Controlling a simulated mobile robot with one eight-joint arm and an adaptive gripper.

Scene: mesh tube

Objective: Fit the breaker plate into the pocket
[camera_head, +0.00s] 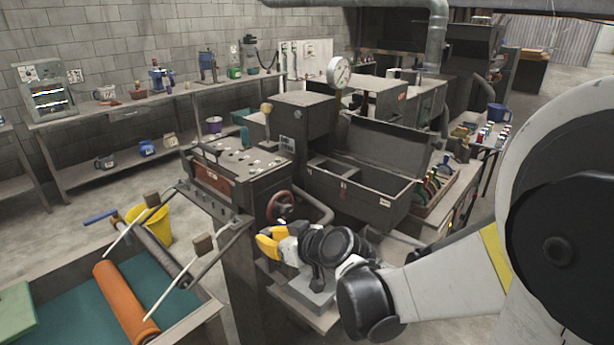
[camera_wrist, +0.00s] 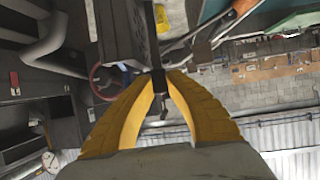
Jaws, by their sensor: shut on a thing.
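My gripper (camera_head: 264,241) has yellow fingers and is at the front of the dark machine (camera_head: 238,180), to the right of its front post. In the wrist view my gripper (camera_wrist: 159,78) has its fingertips closed together on a small dark thing (camera_wrist: 159,84). I take this for the breaker plate, seen nearly edge-on; its face and holes do not show. In the head view the plate cannot be made out at the fingertips. I cannot pick out the pocket in either view, nor tell whether the plate touches anything.
A red handwheel (camera_head: 281,207) is just behind my gripper, and it also shows in the wrist view (camera_wrist: 104,82). An orange roller (camera_head: 125,303) lies over a tray at front left. A yellow bucket (camera_head: 150,222) stands on the floor. An open dark box (camera_head: 352,192) is behind my arm.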

